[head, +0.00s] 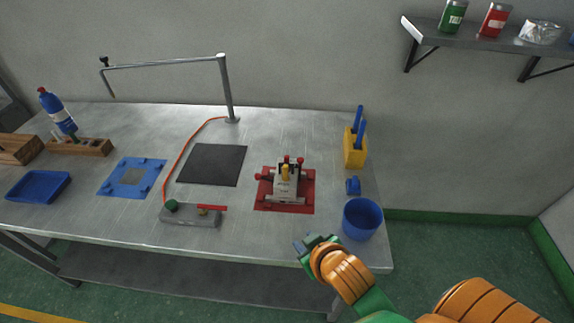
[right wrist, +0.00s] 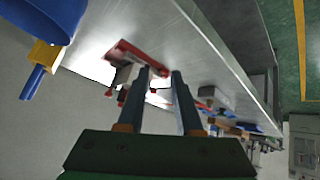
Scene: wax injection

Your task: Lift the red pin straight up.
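A grey mould block (head: 288,187) with a yellow piece on top sits on a red mat (head: 270,206) at the right of the table. Red-headed pins stick up from it, one at its top (head: 300,161), and others lie sideways at its sides. I cannot tell which one the task means. My right gripper (head: 303,243) is near the table's front edge, in front of the mat and apart from the block. In the right wrist view, its two fingers (right wrist: 161,72) are apart with nothing between them. The block (right wrist: 127,75) shows beyond them, partly hidden. My left gripper is not in view.
A blue cup (head: 362,220) stands right of the mat, with a small blue piece (head: 353,186) and a yellow holder (head: 355,150) behind. A grey device with a red lever (head: 190,215) and a black mat (head: 212,165) lie left. Bare table lies in front of the mat.

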